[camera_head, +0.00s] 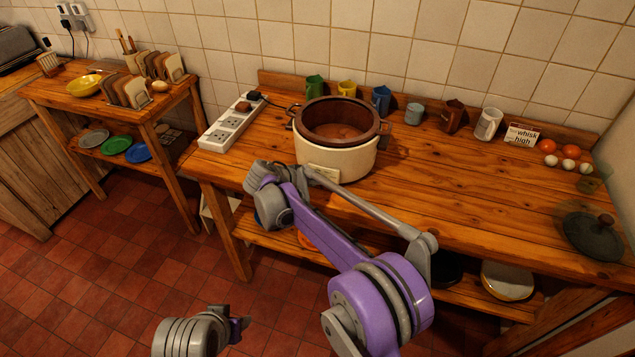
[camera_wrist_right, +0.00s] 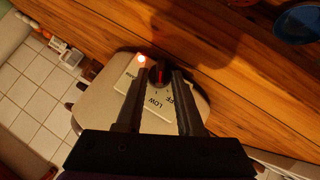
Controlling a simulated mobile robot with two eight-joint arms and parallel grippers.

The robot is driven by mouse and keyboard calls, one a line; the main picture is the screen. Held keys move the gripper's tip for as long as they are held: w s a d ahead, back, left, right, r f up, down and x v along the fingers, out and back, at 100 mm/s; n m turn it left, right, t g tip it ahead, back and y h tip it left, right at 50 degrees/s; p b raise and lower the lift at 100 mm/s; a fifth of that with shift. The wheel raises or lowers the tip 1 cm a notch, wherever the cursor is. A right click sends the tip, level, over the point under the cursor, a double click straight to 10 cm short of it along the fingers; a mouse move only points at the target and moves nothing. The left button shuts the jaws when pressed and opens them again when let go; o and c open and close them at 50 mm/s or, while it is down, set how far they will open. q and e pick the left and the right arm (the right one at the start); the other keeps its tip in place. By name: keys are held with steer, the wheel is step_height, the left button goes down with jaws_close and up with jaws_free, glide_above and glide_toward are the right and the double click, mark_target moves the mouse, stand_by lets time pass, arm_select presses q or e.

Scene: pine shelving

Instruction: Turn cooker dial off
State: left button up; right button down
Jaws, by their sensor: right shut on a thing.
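The cooker (camera_head: 336,160) is a cream pot with a brown inner bowl, uncovered on the wooden table. In the right wrist view, its dark dial (camera_wrist_right: 158,74) has a red mark and sits on a pale label plate (camera_wrist_right: 156,112) reading LOW and what looks like OFF. An orange light (camera_wrist_right: 141,59) glows beside the dial. I cannot tell exactly which setting the red mark is on. My right gripper (camera_wrist_right: 159,76) is shut on the dial, one finger on each side. In the head view, my right arm hides the dial.
A white power strip (camera_head: 229,127) lies left of the cooker. A dark lid (camera_head: 593,236) lies at the right, near eggs (camera_head: 571,151). The tabletop between is clear.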

steer(key=h, duration=0.1)
steer(key=n+h, duration=0.1)
steer(key=shift+a+f+h+b, duration=0.25)
steer(key=shift+f+h+b, duration=0.05)
steer(key=shift+f, duration=0.05)
steer(key=shift+w+a+f+n+h+b, duration=0.1)
steer(key=shift+n+h+b, duration=0.1)
steer(key=shift+n+h, duration=0.35)
steer(key=shift+f+n+h+b, duration=0.1)
steer(key=shift+n+h+b, duration=0.1)
steer(key=shift+n+h, duration=0.3)
steer(key=c, duration=0.9)
jaws_free()
steer(key=shift+r, duration=0.1)
steer(key=v, duration=1)
steer(key=shift+a, duration=0.35)
steer(key=shift+r, duration=0.1)
